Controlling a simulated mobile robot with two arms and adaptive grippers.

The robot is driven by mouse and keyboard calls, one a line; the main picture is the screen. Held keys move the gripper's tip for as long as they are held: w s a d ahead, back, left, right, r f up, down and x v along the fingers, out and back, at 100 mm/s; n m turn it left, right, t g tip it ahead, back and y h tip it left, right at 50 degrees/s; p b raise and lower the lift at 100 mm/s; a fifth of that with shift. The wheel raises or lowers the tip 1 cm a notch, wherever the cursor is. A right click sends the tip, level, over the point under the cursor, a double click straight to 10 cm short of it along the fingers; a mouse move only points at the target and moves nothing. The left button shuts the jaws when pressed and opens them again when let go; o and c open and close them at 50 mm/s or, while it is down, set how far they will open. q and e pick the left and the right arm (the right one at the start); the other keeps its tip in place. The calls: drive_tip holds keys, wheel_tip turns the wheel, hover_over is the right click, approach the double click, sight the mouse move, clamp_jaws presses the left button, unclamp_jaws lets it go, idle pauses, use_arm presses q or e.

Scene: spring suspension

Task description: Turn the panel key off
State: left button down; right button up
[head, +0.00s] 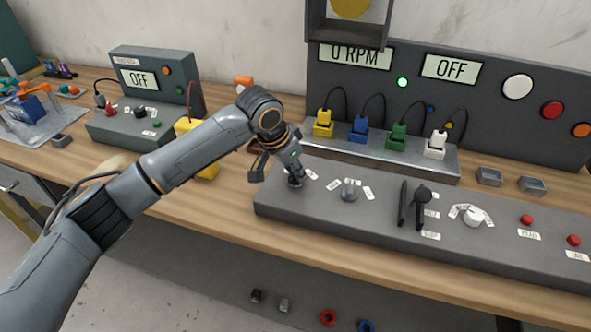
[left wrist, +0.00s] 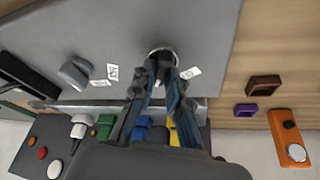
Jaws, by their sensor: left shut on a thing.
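The panel key's round switch (head: 295,184) sits at the left end of the grey sloped control panel (head: 280,205). In the left wrist view the switch ring (left wrist: 163,48) shows just beyond my fingertips. My left gripper (head: 293,172) comes down over the switch and is shut on the key, whose body is mostly hidden between the fingers. A small white label (left wrist: 190,72) lies beside the switch; its text is too small to read. The key's exact angle cannot be told. My right gripper is not in view.
A grey knob (head: 349,190), two black levers (head: 411,205), a white knob (head: 474,216) and red buttons (head: 527,219) stand further right on the panel. Colored plugs (head: 358,128) line the strip behind. The upright board's display (head: 451,66) reads OFF, another 0 RPM.

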use_arm(q)
drive_tip(key=shift+s+r+n+p, duration=0.1)
drive_tip(key=shift+r+n+p, duration=0.15)
drive_tip(key=shift+p, duration=0.5)
drive_tip(key=n+y+p, duration=0.1)
drive_tip(key=n+p, duration=0.2)
drive_tip(key=p, duration=0.2)
drive_tip(key=n+t+y+p, duration=0.1)
drive_tip(key=n+p, duration=0.3)
drive_tip(key=p, duration=0.1)
drive_tip(key=shift+d+n+y+p, duration=0.2)
drive_tip(key=shift+n+y+p, duration=0.05)
drive_tip(key=shift+y+p, duration=0.1)
drive_tip(key=shift+f+n+y+p, duration=0.1)
drive_tip(key=shift+n+y+p, duration=0.25)
drive_tip(key=shift+n+p, duration=0.65)
drive_tip(key=shift+f+n+y+p, duration=0.1)
drive_tip(key=shift+n+y+p, duration=0.25)
drive_tip(key=shift+n, duration=0.55)
drive_tip(key=c, duration=1.3)
unclamp_jaws()
drive_tip(key=shift+a, duration=0.1)
